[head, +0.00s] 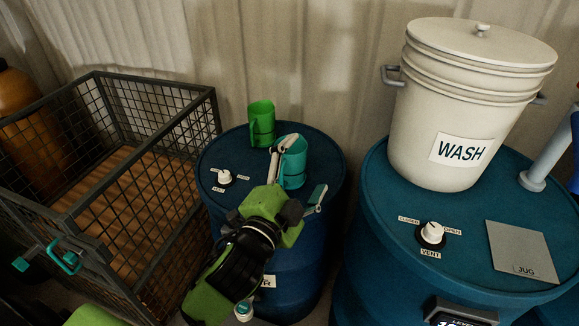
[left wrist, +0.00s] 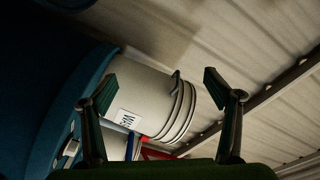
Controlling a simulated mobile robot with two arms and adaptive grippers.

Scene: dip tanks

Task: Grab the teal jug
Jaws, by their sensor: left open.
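The teal jug (head: 294,164) stands upright on the left blue drum, partly covered by a finger of my left gripper. My left gripper (head: 304,168) reaches over the drum from the front, with one finger across the jug's left side and the other at its lower right. The fingers are apart. In the left wrist view my left gripper (left wrist: 158,82) is also open, with nothing held between its fingers, and the jug does not show there. I cannot tell the depth between fingers and jug. My right gripper is not in view.
A green jug (head: 261,123) stands behind the teal one. A white knob (head: 225,177) is on the left drum (head: 240,150). The right drum (head: 385,190) bears the WASH bucket (head: 440,130) and a grey JUG plate (head: 520,252). A wire crate (head: 72,215) stands left.

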